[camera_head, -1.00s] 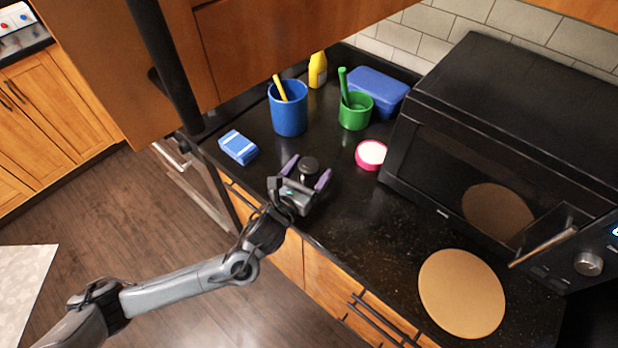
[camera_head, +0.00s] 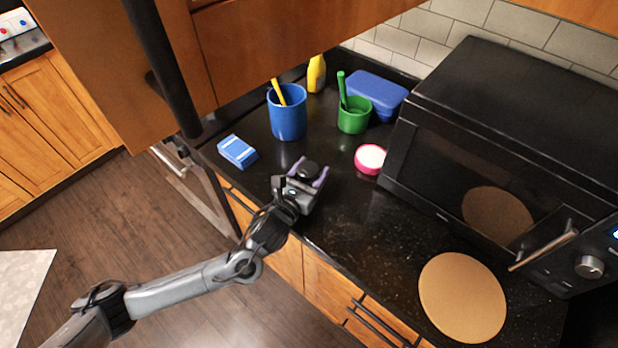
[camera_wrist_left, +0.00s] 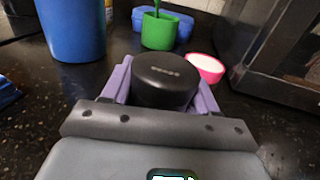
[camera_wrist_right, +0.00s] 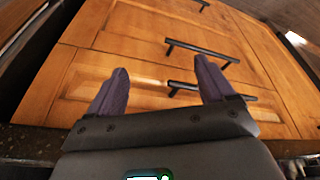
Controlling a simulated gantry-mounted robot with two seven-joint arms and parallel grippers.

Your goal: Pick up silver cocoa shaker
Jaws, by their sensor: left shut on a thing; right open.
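The cocoa shaker (camera_head: 307,167) stands upright near the counter's front edge. Its black, lettered lid shows in the left wrist view (camera_wrist_left: 166,76); its silver body is mostly hidden by my gripper. My left gripper (camera_head: 310,171) is shut on the shaker, with one purple finger on each side. I cannot tell whether its base touches the counter. My right gripper (camera_wrist_right: 160,70) is open and empty, facing wooden cabinet fronts in the right wrist view. It is not seen in the head view.
A blue canister (camera_head: 288,115), a green cup (camera_head: 354,118) and a pink-rimmed white round container (camera_head: 370,158) stand behind the shaker. A blue box (camera_head: 238,151) lies to the left. A black microwave (camera_head: 480,140) and a round board (camera_head: 462,297) are to the right.

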